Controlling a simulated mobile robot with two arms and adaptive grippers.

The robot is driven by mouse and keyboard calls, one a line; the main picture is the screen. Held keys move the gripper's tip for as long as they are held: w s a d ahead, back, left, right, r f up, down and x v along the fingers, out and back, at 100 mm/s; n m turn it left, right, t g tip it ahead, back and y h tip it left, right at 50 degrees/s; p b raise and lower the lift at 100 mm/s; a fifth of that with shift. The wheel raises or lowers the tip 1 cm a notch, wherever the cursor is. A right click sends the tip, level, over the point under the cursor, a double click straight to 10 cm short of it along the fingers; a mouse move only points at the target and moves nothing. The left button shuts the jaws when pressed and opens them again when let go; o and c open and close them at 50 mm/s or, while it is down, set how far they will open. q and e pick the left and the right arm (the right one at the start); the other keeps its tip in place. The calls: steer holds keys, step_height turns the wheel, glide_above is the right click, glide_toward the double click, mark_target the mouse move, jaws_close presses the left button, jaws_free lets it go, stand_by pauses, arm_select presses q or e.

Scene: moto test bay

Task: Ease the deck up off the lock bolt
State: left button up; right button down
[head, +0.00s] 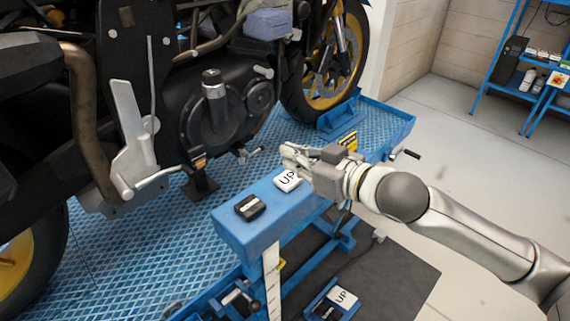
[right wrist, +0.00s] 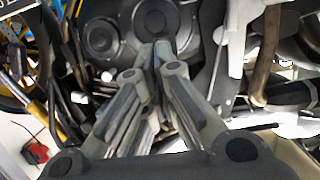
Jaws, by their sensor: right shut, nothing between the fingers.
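The blue diamond-plate deck (head: 150,255) carries a motorcycle (head: 215,110) in the head view. A white UP button (head: 286,181) and a black button (head: 250,207) sit on a blue box (head: 262,228) at the deck's near side. My right gripper (head: 288,155) is shut and empty, just behind the UP button; whether it touches the button is unclear. In the right wrist view its closed fingers (right wrist: 160,58) lie before the motorcycle's engine (right wrist: 115,35). I cannot make out the lock bolt for certain. My left gripper is out of view.
A metal lever with a black knob (head: 242,296) is by the lift's side. A blue shelf (head: 515,75) stands at the back right. The grey floor between is clear.

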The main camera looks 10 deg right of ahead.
mark_target(284, 182)
steer(key=shift+w+a, duration=0.6)
steer(key=shift+w, duration=0.25)
steer(key=f, duration=0.3)
steer(key=shift+w+a+p, duration=0.2)
steer(key=shift+w+p, duration=0.05)
steer(key=shift+p, duration=0.1)
steer(key=shift+s+d+f, duration=0.1)
steer(key=shift+d+f, duration=0.05)
steer(key=shift+f, duration=0.6)
steer(key=shift+f, duration=0.1)
